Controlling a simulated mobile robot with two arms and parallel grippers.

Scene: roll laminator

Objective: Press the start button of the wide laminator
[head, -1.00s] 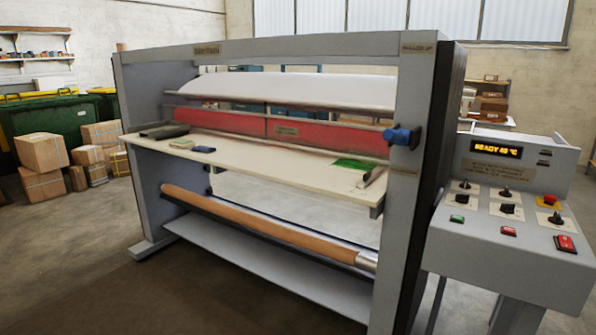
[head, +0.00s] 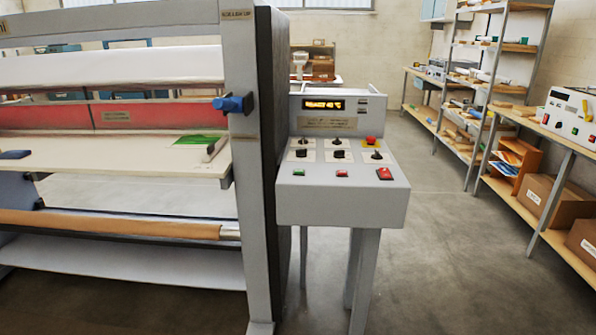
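The wide laminator (head: 236,165) fills the left of the head view, with a white roll, a red band and a pale feed table. Its grey control console (head: 343,205) stands on legs at its right side, near the picture's middle. Neither gripper shows.
A blue handle (head: 230,103) sticks out from the laminator's right post. Open concrete floor (head: 440,250) lies to the right of the console. A long bench (head: 515,150) with a white device (head: 570,117) and cardboard boxes (head: 548,200) runs along the right.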

